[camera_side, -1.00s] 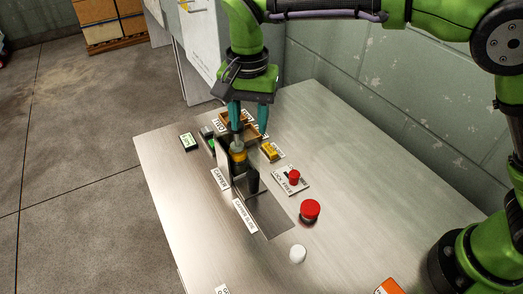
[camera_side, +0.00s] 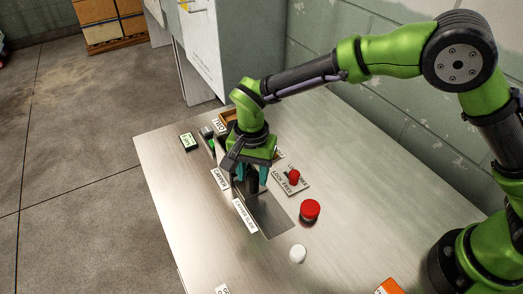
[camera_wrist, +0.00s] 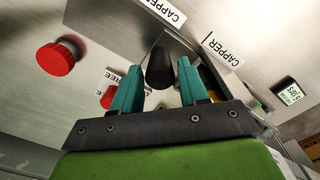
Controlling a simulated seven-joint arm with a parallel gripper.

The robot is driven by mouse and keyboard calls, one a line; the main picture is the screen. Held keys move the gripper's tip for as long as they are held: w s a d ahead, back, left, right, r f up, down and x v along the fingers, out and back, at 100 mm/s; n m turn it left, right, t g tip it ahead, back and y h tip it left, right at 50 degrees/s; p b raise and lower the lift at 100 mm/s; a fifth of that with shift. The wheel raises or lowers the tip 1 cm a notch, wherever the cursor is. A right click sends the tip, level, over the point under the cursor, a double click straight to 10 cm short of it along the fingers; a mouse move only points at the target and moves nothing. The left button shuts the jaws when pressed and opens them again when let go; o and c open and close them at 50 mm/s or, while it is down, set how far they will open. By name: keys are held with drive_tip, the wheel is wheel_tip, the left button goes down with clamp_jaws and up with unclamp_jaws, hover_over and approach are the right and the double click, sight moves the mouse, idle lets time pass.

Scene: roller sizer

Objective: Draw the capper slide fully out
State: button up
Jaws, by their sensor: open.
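The capper slide has an upright black handle (camera_side: 252,186) and a dark flat track (camera_side: 272,216) reaching toward the lower right, beside the CAPPER SLIDE label (camera_side: 244,215). My gripper (camera_side: 250,178) is open and points down over the handle. In the wrist view, the round black handle (camera_wrist: 160,70) shows between the two teal fingers of my gripper (camera_wrist: 159,75), with gaps on both sides. Whether the fingertips reach below its top is hard to tell. The capper body behind is mostly hidden by my gripper in the side view.
A small red knob (camera_side: 293,176) on the LOCK/FREE plate stands right of the slide. A small display (camera_side: 188,142) is at left. The metal table (camera_side: 195,235) is clear in front.

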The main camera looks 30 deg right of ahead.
drive_tip(key=shift+f, duration=0.65)
clamp_jaws()
drive_tip(key=s, duration=1.1)
drive_tip(key=shift+s+r, duration=0.1)
drive_tip(key=shift+s, duration=0.25)
unclamp_jaws()
wheel_tip(320, 180, up, 17)
